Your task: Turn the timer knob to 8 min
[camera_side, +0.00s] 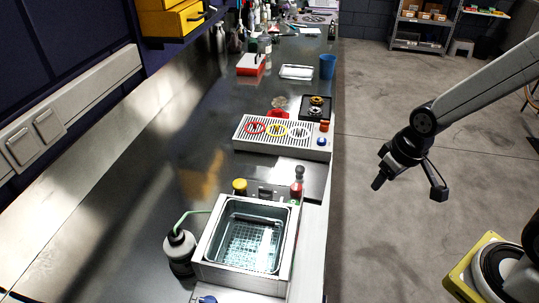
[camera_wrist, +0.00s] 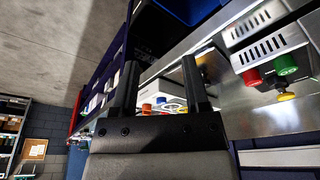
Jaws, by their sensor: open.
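My gripper (camera_side: 379,182) hangs in the air to the right of the bench edge in the side view, apart from everything. In the wrist view its two fingers (camera_wrist: 159,66) stand apart with nothing held between them. A grey-white basin unit (camera_side: 285,262) with a wire basket stands on the near bench. A vented pale housing (camera_wrist: 270,46) at the right of the wrist view carries a red knob (camera_wrist: 252,76), a green knob (camera_wrist: 285,64) and a yellow knob (camera_wrist: 286,96). I cannot tell which one is the timer knob, and no minute marks are readable.
A squeeze bottle (camera_side: 180,252) stands left of the basin. A slotted tray unit (camera_side: 240,140) with coloured rings lies farther along the bench, with an orange knob (camera_side: 324,125) and a blue knob (camera_side: 321,141) at its right end.

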